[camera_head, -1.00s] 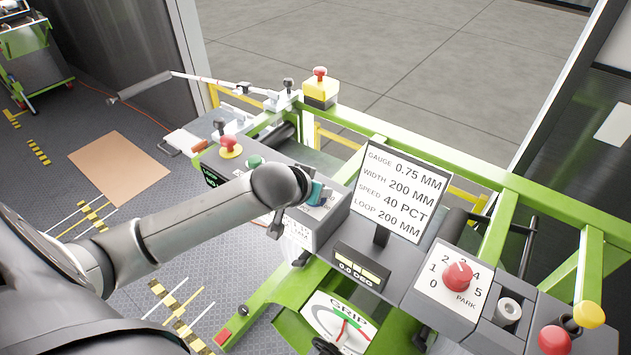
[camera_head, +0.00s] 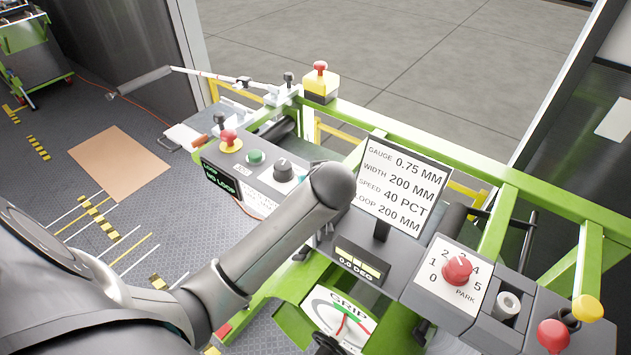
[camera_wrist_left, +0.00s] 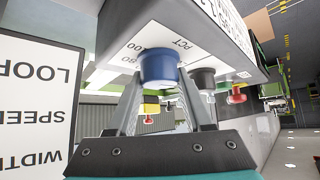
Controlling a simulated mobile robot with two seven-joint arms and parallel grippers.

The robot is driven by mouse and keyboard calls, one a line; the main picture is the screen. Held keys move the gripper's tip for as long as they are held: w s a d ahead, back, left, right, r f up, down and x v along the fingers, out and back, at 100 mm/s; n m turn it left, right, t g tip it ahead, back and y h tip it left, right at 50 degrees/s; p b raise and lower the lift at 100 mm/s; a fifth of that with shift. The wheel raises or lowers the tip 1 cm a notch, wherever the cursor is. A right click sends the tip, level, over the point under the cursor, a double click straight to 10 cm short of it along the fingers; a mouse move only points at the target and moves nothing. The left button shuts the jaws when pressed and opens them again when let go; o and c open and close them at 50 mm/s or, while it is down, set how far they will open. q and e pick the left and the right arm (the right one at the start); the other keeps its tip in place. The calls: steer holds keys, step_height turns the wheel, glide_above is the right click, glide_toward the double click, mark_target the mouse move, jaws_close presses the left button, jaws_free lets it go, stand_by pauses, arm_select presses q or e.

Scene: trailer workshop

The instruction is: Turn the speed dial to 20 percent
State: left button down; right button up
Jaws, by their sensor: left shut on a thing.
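The speed dial is a blue knob (camera_wrist_left: 158,68) on a white plate marked PCT, with 80 and 100 readable, in the left wrist view. My left gripper (camera_wrist_left: 161,82) has a finger on each side of the knob and is shut on it. The knob's pointer cannot be made out. In the head view my arm hides both the knob and the gripper. A sign (camera_head: 401,187) there reads gauge 0.75 MM, width 200 MM, speed 40 PCT and loop 200 MM. My right gripper is not in view.
A black dial (camera_head: 283,170), a green button (camera_head: 255,157) and a red mushroom button (camera_head: 229,139) are left of my arm on the console. A red numbered selector (camera_head: 457,270) and red and yellow knobs stand at the right. A green rail (camera_head: 450,165) runs behind.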

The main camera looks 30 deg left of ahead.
arm_select(q)
steer(key=shift+s+f, duration=0.1)
steer(key=shift+f, duration=0.1)
steer(key=shift+c, duration=1.5)
jaws_free()
steer(key=shift+r, duration=0.1)
steer(key=shift+s+d+r, duration=0.1)
steer(key=shift+d+r, duration=0.15)
steer(key=shift+r, duration=0.15)
steer(key=v, duration=1.4)
steer(key=shift+s+r, duration=0.1)
